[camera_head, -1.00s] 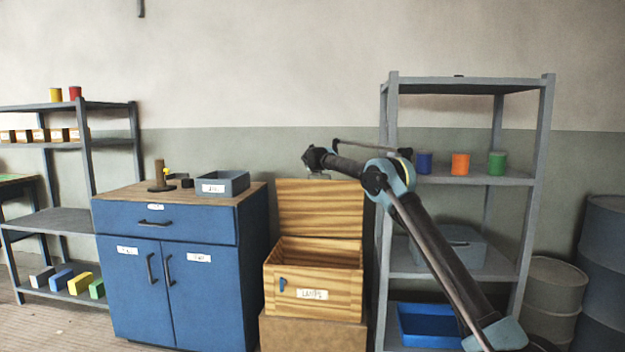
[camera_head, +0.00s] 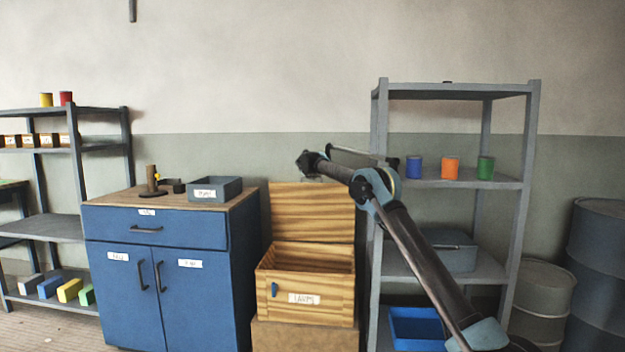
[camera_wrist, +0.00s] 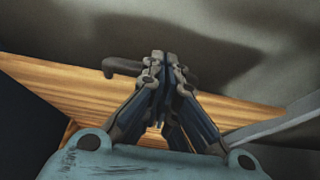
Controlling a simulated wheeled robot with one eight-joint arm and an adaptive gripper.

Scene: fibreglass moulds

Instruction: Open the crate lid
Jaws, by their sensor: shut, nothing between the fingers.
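The wooden crate (camera_head: 334,312) stands in the middle of the head view, with a white label and a small blue part (camera_head: 274,290) on its front. Its lid (camera_head: 312,215) is upright at the back, so the crate is open at the top. My gripper (camera_head: 312,178) is at the lid's top edge, small and partly hidden in the head view. In the wrist view my gripper (camera_wrist: 160,62) has its fingers together and empty. The lid's wood (camera_wrist: 60,88) shows behind them, with a dark bar (camera_wrist: 122,66) beside the fingertips. I cannot tell whether they touch.
The crate rests on a brown box (camera_head: 305,337). A blue cabinet (camera_head: 195,305) with a grey tray (camera_head: 216,189) on top stands close on the left. A grey shelf (camera_head: 378,125) with cans and bins stands close on the right, behind my arm. Drums (camera_head: 600,240) are far right.

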